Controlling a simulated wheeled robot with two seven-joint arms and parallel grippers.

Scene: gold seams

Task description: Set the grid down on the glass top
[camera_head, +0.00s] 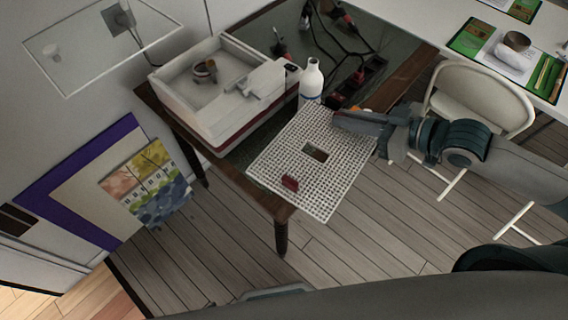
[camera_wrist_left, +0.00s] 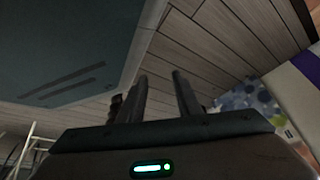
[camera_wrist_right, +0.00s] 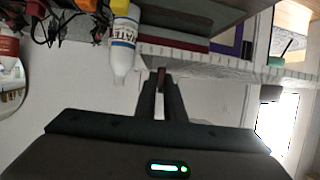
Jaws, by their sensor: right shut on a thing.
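The grid (camera_head: 331,190) is a white, roughly square mesh panel with a rectangular opening in its middle. In the head view it lies across the table's near end and juts past its wooden edge. Whether it touches the table I cannot tell. My right gripper (camera_head: 338,119) is shut on its far right edge; the fingers also show in the right wrist view (camera_wrist_right: 161,82). The dark glass top (camera_head: 392,42) is set in a brown wooden frame, partly hidden by the grid. In the left wrist view my left gripper (camera_wrist_left: 160,85) is open and empty above the floor.
A white box-shaped machine (camera_head: 215,95) stands left of the grid. A white bottle (camera_head: 311,80) stands close behind it. Tools and cables lie behind; a chair (camera_head: 480,95) is at right.

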